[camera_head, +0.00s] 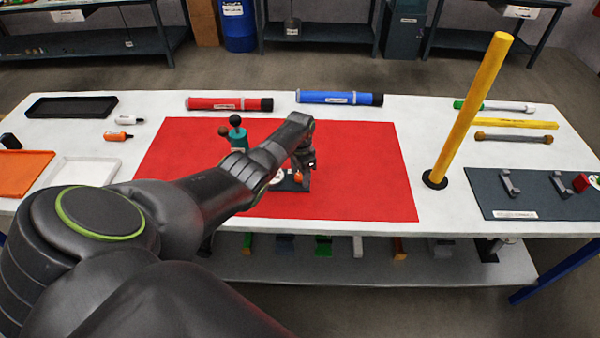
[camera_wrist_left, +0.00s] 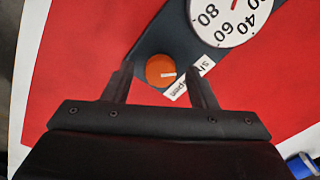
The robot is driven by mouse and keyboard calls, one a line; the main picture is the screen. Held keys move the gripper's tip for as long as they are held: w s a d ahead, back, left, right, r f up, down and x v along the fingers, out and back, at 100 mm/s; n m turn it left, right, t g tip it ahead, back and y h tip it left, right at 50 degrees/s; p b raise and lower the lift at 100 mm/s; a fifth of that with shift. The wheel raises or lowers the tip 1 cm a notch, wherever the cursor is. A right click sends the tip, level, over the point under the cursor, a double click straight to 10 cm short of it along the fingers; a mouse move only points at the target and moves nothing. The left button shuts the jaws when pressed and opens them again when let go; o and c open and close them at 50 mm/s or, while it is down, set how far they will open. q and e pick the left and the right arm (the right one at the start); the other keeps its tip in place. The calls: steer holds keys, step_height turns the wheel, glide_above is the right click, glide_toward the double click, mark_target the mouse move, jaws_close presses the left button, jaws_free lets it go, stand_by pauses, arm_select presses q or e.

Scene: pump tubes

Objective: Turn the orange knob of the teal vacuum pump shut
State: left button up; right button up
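The teal vacuum pump (camera_head: 237,134) stands on a red mat in the head view, partly hidden behind my left arm. A dark base plate (camera_wrist_left: 160,35) carries a white gauge (camera_wrist_left: 228,18) and the round orange knob (camera_wrist_left: 160,70) with a pale mark on it. A label beside the knob is partly covered. My left gripper (camera_head: 303,184) points down over the plate. In the left wrist view its two fingers stand apart, one on each side of the knob, with visible gaps. I cannot tell how high the fingertips are above the plate. My right gripper is out of view.
The red mat (camera_head: 370,180) is mostly clear to the right. A tall yellow post (camera_head: 470,110) stands beyond it. A red tube (camera_head: 225,104) and a blue tube (camera_head: 340,98) lie behind the mat. Trays and small bottles sit at the left.

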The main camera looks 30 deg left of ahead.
mark_target(300, 176)
arm_select(q)
step_height(300, 176, up, 17)
steer(key=shift+r, duration=0.2)
stand_by(0.7)
steer(key=shift+f, duration=0.1)
